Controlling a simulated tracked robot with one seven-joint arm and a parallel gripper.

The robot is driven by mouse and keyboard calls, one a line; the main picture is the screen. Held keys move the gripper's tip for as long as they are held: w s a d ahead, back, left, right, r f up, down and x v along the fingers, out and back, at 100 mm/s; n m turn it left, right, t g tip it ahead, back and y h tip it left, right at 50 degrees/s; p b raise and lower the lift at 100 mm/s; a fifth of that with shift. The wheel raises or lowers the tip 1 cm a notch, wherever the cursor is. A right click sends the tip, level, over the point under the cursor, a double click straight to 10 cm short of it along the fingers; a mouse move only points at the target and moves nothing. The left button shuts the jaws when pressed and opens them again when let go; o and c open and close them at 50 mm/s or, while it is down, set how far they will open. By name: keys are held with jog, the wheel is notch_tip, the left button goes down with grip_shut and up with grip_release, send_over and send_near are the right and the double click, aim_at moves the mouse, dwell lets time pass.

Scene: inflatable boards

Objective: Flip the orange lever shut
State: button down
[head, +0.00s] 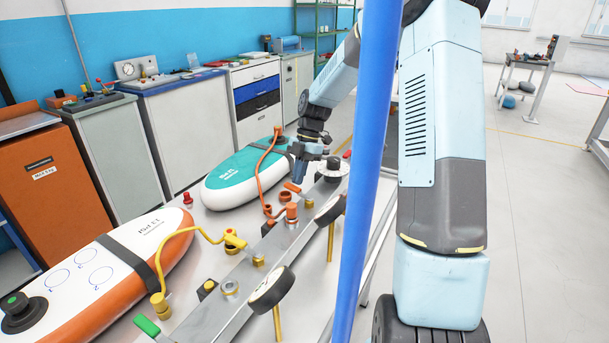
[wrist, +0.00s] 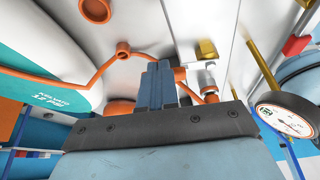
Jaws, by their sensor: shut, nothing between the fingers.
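The orange lever (head: 292,187) sticks up at a tilt from the orange valve (head: 291,212) on the grey metal rail. My gripper (head: 298,176) is just above the lever, pointing down. The picture does not settle whether they touch. In the wrist view my gripper's two blue-grey fingers (wrist: 157,68) are together with nothing between them. An orange part (wrist: 180,74) shows right beside the fingers, partly hidden by them. An orange hose (head: 260,175) runs from the valve area to the teal board.
The teal and white board (head: 240,178) lies behind the rail, and an orange and white board (head: 140,250) lies at left. A yellow hose (head: 195,236), a green lever (head: 147,325) and round gauges (head: 272,290) crowd the rail. A blue post (head: 368,150) stands in front.

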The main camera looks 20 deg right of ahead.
jog(key=shift+s+a+n+g+h, duration=0.15)
jog(key=shift+a+n+g+h, duration=0.15)
jog(key=shift+a+n, duration=0.6)
jog(key=shift+d+n, duration=0.15)
jog(key=shift+n, duration=0.15)
jog(key=w+d+r, duration=0.5)
jog(key=r, duration=0.4)
jog(key=shift+w+d, duration=0.25)
jog(key=shift+r, duration=0.1)
